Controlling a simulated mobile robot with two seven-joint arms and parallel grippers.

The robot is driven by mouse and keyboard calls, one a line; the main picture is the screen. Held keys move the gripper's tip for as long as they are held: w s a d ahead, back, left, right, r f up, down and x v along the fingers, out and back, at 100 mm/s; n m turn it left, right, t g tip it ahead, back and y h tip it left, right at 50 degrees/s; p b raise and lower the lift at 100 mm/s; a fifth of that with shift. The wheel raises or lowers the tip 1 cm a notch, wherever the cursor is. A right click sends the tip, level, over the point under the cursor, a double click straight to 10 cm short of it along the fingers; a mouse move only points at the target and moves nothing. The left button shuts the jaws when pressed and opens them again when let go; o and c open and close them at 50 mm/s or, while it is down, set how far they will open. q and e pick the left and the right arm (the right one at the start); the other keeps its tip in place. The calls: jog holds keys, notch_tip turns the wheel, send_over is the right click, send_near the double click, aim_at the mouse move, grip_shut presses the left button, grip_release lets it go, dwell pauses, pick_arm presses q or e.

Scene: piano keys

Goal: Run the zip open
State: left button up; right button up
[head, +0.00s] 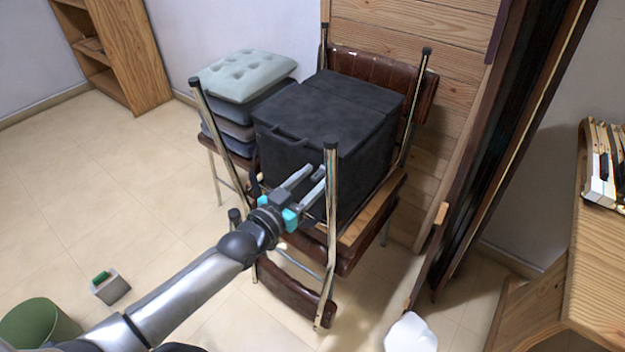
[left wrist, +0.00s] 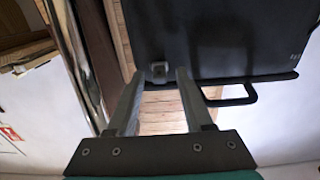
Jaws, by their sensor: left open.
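A black box-shaped case (head: 325,115) rests on an upturned chair, between its metal legs. The case also fills the top right of the left wrist view (left wrist: 220,40). A small grey piece (left wrist: 158,72), which looks like the zip's pull, shows at the case's edge. My left gripper (head: 308,172) is in front of the case's near side. In the left wrist view its two fingers (left wrist: 160,76) are apart, with the small grey piece between their tips. I cannot tell whether they touch it. My right gripper is in neither view.
A metal chair leg (head: 331,205) stands close beside my left gripper. The case has a black handle (head: 289,137). Stacked cushions (head: 245,78) are behind left. Piano keys (head: 603,165) lie on a wooden bench at right. The left floor is mostly clear.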

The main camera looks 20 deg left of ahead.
pick_arm(q)
jog(key=shift+c, duration=0.2)
grip_shut()
dwell(1.3)
